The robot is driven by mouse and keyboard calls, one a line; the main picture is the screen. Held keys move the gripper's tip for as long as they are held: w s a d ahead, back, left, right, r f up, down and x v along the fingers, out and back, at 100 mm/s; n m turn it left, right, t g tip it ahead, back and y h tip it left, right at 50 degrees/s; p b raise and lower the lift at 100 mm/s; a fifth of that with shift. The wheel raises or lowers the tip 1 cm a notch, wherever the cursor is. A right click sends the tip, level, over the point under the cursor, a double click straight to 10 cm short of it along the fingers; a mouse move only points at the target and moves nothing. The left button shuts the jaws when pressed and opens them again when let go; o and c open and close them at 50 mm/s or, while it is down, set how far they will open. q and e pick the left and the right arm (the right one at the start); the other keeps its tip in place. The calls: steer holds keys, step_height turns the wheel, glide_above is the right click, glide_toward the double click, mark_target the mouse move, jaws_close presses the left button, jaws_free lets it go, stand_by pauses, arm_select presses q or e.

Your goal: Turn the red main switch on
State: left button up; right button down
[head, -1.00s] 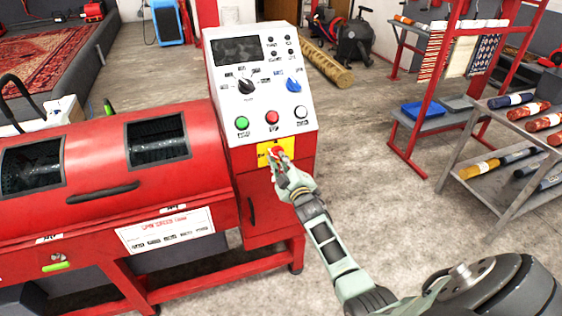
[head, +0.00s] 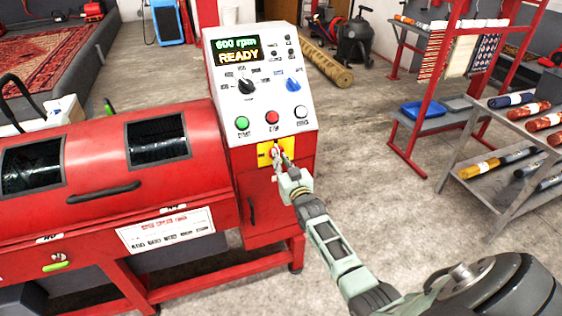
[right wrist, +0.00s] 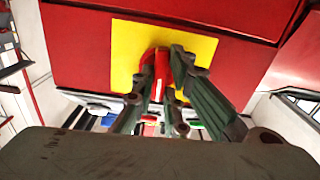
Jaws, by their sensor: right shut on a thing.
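The red main switch (right wrist: 161,66) sits on a yellow plate (head: 264,157) on the red front of the control cabinet, below the white sloped panel (head: 221,116). My right gripper (head: 279,157) is at the plate with its fingers shut on the switch knob. In the right wrist view the fingers of the right gripper (right wrist: 168,85) lie on both sides of the red knob, in front of the yellow plate (right wrist: 125,52). The panel's display (head: 236,50) is lit and reads "600 rpm READY". My left gripper is not in view.
The red drum machine (head: 60,135) joins the cabinet on the left. Green, red and white buttons and two knobs are on the panel. A grey shelf (head: 500,190) with rolled rugs and a red rack (head: 425,110) stand at the right. Floor between is clear.

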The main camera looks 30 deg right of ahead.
steer(key=shift+f+m, duration=0.1)
steer(key=shift+m, duration=0.4)
steer(key=c, duration=1.8)
jaws_free()
steer(key=shift+o, duration=0.2)
steer(key=v, duration=1.2)
